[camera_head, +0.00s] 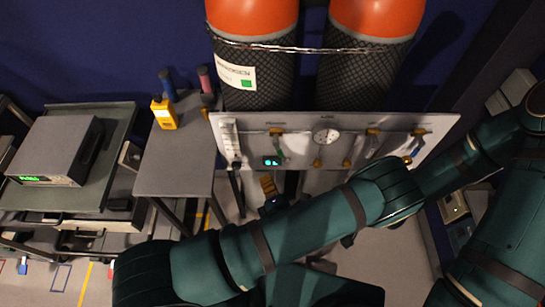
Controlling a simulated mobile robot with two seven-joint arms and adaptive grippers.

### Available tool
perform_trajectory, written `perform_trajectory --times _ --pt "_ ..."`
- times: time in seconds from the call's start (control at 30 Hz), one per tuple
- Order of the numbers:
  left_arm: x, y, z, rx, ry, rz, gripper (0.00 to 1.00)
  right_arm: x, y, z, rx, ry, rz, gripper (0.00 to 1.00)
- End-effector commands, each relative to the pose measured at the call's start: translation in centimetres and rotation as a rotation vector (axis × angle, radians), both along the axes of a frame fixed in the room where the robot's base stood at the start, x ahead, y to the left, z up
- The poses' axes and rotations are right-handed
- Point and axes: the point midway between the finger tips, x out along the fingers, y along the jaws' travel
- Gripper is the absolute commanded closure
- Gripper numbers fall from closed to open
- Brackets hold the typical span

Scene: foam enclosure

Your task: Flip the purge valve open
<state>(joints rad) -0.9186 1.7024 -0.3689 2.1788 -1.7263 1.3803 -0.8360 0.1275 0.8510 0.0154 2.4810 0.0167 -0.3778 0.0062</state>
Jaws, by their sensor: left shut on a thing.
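Several valves with brass-coloured parts show on the light panel (232,120) under the two cylinders. Their labels are too small to read, so I cannot tell for sure which is the purge valve. My left gripper (268,181) shows partly, just below the panel's left part and below that lever. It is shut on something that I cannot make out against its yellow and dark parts. My left arm hides the area below it. My right gripper is not visible.
Two orange-topped cylinders (258,18) (376,18) stand behind the panel. A grey table (175,165) with a yellow device (164,113) stands left. A grey instrument (55,150) is farther left.

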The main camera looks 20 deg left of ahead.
Motion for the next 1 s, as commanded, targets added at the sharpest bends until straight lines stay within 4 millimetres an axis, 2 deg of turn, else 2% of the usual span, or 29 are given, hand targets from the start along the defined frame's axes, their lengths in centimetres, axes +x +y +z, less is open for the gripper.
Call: perform_trajectory --times 0.37,0.53,0.67,1.0 --pt "0.1 -0.2 -0.1 0.015 0.009 -0.021 1.0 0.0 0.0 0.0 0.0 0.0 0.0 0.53" --pt "0.9 0.3 -0.2 0.013 0.009 -0.019 1.0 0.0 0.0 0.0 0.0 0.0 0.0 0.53" --pt "2.4 1.5 -0.3 0.015 0.008 -0.017 1.0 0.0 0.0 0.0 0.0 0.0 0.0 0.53" --pt "7.9 5.3 -0.9 0.012 0.006 -0.016 1.0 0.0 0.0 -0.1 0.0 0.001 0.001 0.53"
